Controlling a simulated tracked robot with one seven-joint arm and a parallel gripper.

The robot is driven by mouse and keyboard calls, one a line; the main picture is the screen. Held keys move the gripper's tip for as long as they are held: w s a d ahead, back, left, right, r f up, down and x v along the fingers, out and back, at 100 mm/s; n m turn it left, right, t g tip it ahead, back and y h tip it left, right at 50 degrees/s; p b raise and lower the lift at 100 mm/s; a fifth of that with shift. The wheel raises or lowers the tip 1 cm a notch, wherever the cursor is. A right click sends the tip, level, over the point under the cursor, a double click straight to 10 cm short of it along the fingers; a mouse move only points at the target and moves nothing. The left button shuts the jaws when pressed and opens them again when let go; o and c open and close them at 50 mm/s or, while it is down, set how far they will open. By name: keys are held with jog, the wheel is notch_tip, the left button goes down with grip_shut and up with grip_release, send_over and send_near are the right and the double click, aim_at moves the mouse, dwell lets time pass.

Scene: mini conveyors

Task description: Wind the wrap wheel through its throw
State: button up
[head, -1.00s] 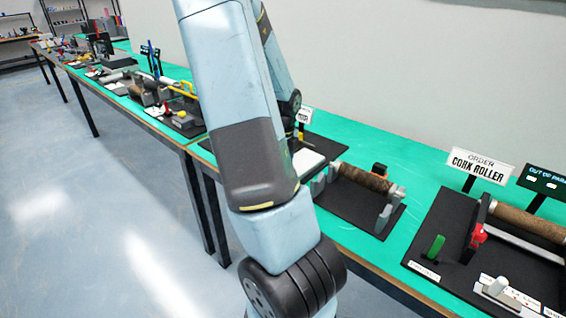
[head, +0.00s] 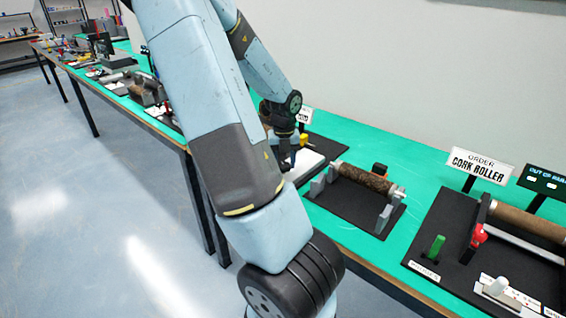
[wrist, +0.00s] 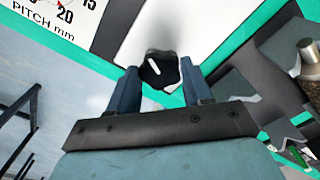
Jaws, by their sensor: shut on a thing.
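My gripper (wrist: 160,85) has its two fingers around a dark knob (wrist: 150,77) with a white mark, over a white plate (wrist: 188,22), in the wrist view. I cannot tell whether the knob belongs to the wrap wheel; the rest of the wheel is not clear. In the head view my gripper (head: 284,162) is low over the station with the white plate (head: 305,163), left of the stand with the brown roller. My own arm hides part of that station. A scale marked "PITCH mm" (wrist: 48,18) lies at the upper left of the wrist view.
A speckled brown roller (head: 366,181) rests in a grey stand just right of my gripper. A "CORK ROLLER" sign (head: 481,166) and a second roller (head: 525,222) stand farther right. The green table's front edge (head: 385,277) runs close by. Bare floor (head: 90,230) lies left.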

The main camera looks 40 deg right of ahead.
aim_at(283, 165)
jog(key=shift+w+m, duration=0.1)
jog(key=shift+m, duration=0.3)
jog(key=o, duration=1)
jog(key=shift+o, duration=0.2)
notch_tip(283, 165, up, 14)
jog(key=shift+f, duration=0.15)
dwell(0.7)
